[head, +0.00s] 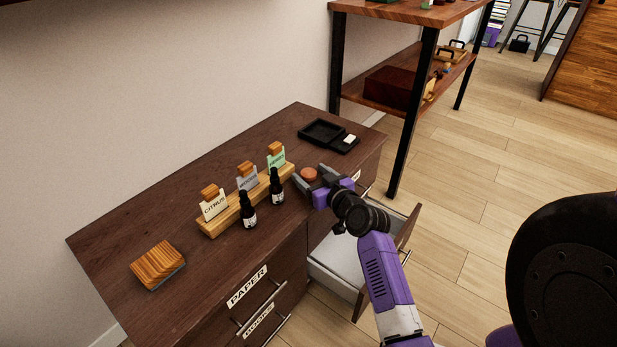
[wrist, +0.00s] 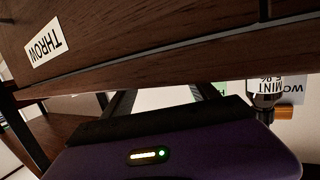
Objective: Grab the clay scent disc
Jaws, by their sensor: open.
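The clay scent disc (head: 309,174), a small round reddish-brown piece, shows in the head view at the right part of the dark dresser top, near the front edge. My gripper (head: 312,177) is open, with its grey fingers to either side of the disc as seen from the head. I cannot tell whether they touch it or how high they are relative to it. In the wrist view my two dark fingers (wrist: 162,97) are apart with a pale gap between them. The disc cannot be made out there.
Two dropper bottles (head: 249,211) (head: 277,186) stand before a wooden rack (head: 236,219) of scent tags, left of my gripper. A black tray (head: 321,132) lies behind; wooden coasters (head: 158,264) lie at left. A drawer (head: 340,262) stands open below my arm.

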